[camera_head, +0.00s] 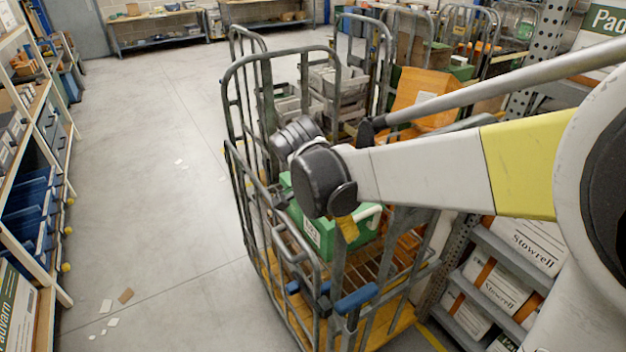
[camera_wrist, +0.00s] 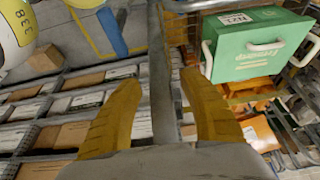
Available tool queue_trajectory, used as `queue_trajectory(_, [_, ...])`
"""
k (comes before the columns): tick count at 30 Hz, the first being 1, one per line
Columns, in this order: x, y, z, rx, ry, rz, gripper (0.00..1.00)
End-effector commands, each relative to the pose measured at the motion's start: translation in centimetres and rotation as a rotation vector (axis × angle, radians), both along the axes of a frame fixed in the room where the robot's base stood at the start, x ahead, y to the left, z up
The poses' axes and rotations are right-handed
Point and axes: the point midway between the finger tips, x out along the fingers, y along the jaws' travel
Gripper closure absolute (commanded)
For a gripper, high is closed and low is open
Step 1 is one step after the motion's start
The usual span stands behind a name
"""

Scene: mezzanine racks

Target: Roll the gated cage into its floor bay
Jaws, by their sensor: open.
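The gated cage (camera_head: 240,190) is a grey tube-framed roll cage with a yellow-orange base, in the middle of the head view. A green box (camera_head: 312,228) with white handles sits inside; it also shows in the wrist view (camera_wrist: 255,45). Blue grips (camera_head: 356,298) are on the cage's near side. My gripper (camera_head: 347,228) is over the cage's near side, mostly hidden by my wrist. In the wrist view its yellow fingers (camera_wrist: 159,82) are open, with a grey upright tube (camera_wrist: 160,110) showing between them. Contact cannot be told.
Other loaded cages (camera_head: 465,35) stand behind at upper right. A rack of Stowrell boxes (camera_head: 500,290) stands close on the right, beside a yellow floor line (camera_head: 432,338). Shelving (camera_head: 35,170) lines the left.

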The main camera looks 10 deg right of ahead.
Motion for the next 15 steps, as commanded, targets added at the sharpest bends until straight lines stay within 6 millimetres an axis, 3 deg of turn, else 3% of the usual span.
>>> queue_trajectory(6, [0.2, -0.7, -1.7, 0.000, 0.000, 0.001, 0.51])
queue_trajectory(14, [0.2, -0.7, -1.8, 0.000, 0.000, 0.001, 0.51])
queue_trajectory(15, [0.2, -0.7, -1.8, 0.000, 0.000, 0.001, 0.59])
